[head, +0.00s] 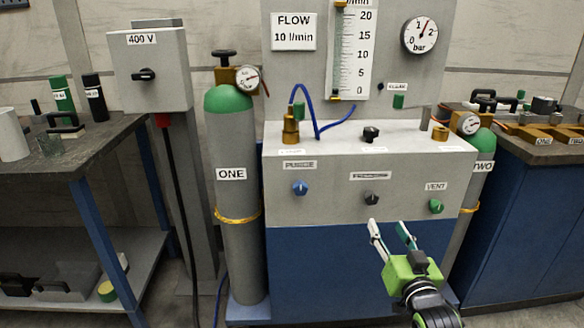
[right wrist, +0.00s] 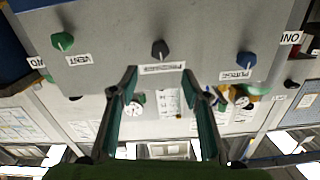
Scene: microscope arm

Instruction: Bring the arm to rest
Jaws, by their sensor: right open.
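My right gripper (head: 387,224) is open and empty. Its two fingers point up and away from me in front of the cabinet (head: 310,262), below and a little right of the dark middle knob (head: 371,198). In the right wrist view the panel appears upside down, and the open fingers (right wrist: 160,74) stand apart on either side of the middle knob's label, with that knob (right wrist: 160,48) beyond the tips. Nothing is between the fingers. I cannot tell the exact gap to the panel. My left gripper is not in view.
The panel also carries a blue PURGE knob (head: 300,188) and a green VENT knob (head: 436,206). Gas cylinder ONE (head: 233,145) stands left of the cabinet, cylinder TWO (head: 481,172) right. A left workbench (head: 100,148) and a right blue cabinet (head: 530,220) flank them.

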